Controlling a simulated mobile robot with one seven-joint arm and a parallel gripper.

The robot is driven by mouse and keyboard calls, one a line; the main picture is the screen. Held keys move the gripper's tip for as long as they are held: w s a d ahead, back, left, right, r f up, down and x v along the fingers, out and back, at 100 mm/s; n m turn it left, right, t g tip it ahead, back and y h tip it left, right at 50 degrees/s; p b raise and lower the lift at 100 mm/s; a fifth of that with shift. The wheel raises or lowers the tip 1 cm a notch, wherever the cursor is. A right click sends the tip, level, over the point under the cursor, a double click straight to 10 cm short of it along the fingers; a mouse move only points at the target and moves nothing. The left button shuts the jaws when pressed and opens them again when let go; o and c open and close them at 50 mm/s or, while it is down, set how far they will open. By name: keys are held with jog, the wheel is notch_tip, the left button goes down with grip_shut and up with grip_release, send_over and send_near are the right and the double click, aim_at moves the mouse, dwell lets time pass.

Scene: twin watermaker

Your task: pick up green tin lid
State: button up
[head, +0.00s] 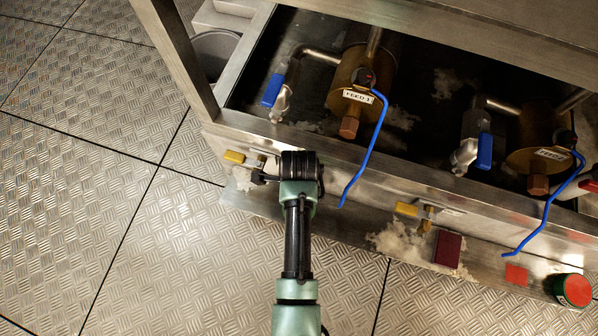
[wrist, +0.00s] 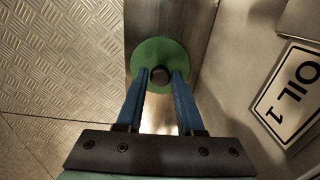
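The green tin lid (wrist: 146,53) is a round green disc with a dark round knob (wrist: 159,75) at its middle. It shows in the wrist view at the upper middle, straight ahead of my gripper (wrist: 162,80). My two blue fingers are apart, one on each side of the knob, with their tips over the lid's near part. I cannot tell whether they touch the knob. In the head view my gripper (head: 300,165) is by the front edge of the metal frame, and I cannot make out the lid there.
In the head view, yellow-handled valves (head: 408,209), a dark red block (head: 447,249) and a red-topped green cylinder (head: 577,290) line the frame's front. The floor (head: 110,220) at left is clear.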

grip_shut()
jog(key=shift+r, duration=0.1)
